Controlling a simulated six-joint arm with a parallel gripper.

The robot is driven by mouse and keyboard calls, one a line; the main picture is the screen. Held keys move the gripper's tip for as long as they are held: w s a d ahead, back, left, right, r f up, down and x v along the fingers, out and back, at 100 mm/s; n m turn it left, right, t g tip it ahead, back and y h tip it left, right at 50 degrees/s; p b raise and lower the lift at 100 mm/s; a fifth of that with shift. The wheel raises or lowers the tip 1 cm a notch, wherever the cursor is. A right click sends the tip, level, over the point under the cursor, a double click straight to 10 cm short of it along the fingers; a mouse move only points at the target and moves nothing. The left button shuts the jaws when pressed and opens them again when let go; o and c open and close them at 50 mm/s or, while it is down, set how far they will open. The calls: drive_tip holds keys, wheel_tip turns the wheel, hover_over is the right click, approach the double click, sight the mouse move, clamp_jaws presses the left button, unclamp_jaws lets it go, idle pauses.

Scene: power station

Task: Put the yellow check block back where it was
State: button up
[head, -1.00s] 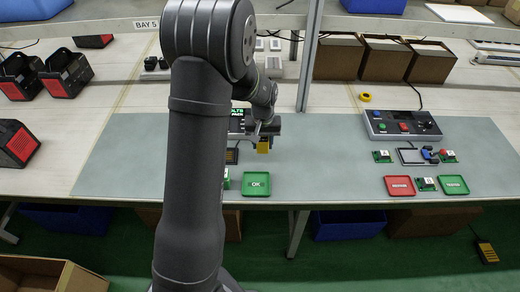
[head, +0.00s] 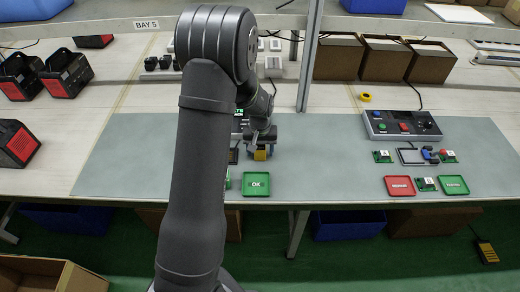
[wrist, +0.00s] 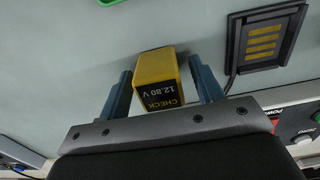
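The yellow check block (wrist: 158,78), marked "CHECK 12.80 V", stands between my gripper's two blue-grey fingers (wrist: 162,82) in the wrist view. A narrow gap shows on each side of it, so my gripper is open around it. In the head view the block (head: 260,155) appears to rest on the grey-green mat (head: 325,160), below my gripper (head: 260,148). A dark plate with yellow contact strips (wrist: 264,42) lies to the right of the block in the wrist view, apart from it. My arm hides part of the bench on the left.
A green OK tray (head: 256,188) lies just in front of the block. A control box (head: 402,125), small green boards, a red tray (head: 400,187) and another green tray (head: 453,185) are on the right. The mat between is clear. A shelf post (head: 310,60) rises behind.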

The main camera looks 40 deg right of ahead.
sight(260, 147)
wheel_tip(260, 147, up, 12)
drive_tip(key=shift+r, duration=0.2)
idle(0.5)
wheel_tip(260, 147, down, 12)
drive_tip(key=shift+r, duration=1.9)
drive_tip(key=shift+f, duration=0.15)
